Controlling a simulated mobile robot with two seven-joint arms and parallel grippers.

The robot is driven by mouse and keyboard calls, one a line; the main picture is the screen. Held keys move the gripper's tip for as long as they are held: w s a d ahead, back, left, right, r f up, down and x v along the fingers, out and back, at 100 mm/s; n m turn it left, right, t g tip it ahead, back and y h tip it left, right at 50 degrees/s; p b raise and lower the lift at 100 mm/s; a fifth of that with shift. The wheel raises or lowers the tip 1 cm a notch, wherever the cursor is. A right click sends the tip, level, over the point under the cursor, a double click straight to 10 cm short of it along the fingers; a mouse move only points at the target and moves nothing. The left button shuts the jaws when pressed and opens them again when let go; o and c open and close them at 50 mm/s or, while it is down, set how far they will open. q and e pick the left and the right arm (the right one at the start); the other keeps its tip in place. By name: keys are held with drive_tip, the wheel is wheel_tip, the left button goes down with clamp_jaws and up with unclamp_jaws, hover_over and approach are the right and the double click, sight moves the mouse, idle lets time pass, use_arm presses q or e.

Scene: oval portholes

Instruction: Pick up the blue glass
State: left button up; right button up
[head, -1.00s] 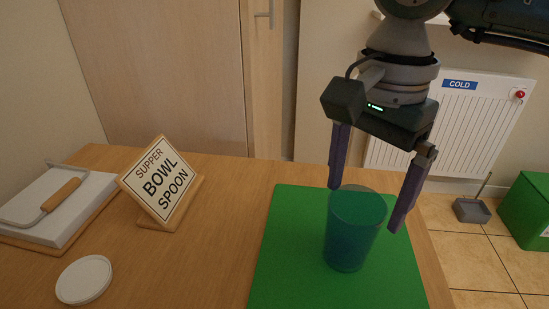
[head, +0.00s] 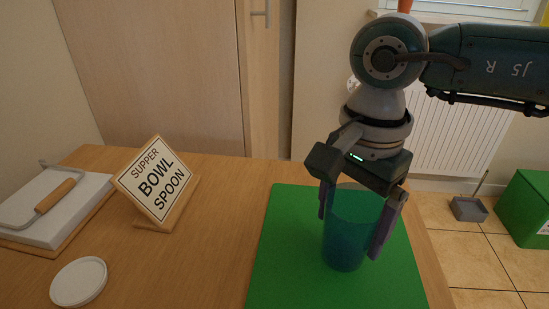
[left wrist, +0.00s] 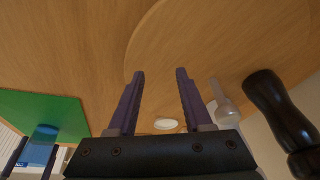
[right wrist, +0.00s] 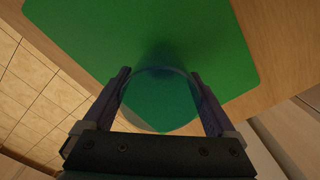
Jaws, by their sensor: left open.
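The blue glass (head: 347,240) is see-through and stands upright on the green mat (head: 275,270). My right gripper (head: 348,238) points down over it, with one finger on each side of the glass. In the right wrist view the rim of the glass (right wrist: 160,100) lies between the spread fingers (right wrist: 159,72). I cannot tell whether either finger touches the wall. My left gripper (left wrist: 160,72) is open and empty in the left wrist view, above bare wood. The glass (left wrist: 45,132) also shows at the left of that view.
A sign (head: 157,185) reading "SUPPER BOWL SPOON" stands left of the mat. A white disc (head: 78,281) lies in front of it. A white block with a wooden-handled tool (head: 55,195) is at far left. A black handle-like object (left wrist: 280,110) is right in the left wrist view.

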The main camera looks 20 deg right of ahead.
drive_tip(key=c, duration=0.7)
drive_tip(key=shift+r, duration=0.1)
